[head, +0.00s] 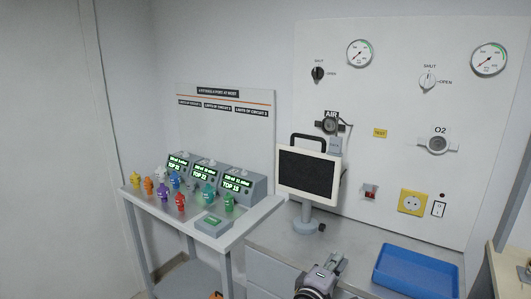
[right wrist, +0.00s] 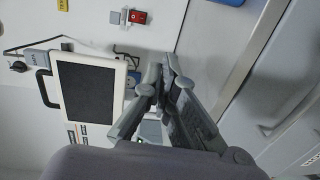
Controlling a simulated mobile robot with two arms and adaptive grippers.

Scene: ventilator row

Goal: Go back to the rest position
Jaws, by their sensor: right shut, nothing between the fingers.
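My right gripper (head: 328,264) is at the bottom of the head view, in front of the counter with the monitor. In the right wrist view my right gripper (right wrist: 163,80) has its fingers together with nothing between them. It is apart from the monitor and the wall panel. My left gripper is not in the head view.
A monitor (head: 306,172) with a dark screen stands on the counter, left of a blue tray (head: 417,272). A side table (head: 231,240) holds several coloured figures and three devices (head: 208,174) with lit displays. The wall panel (head: 408,84) has gauges, knobs and sockets.

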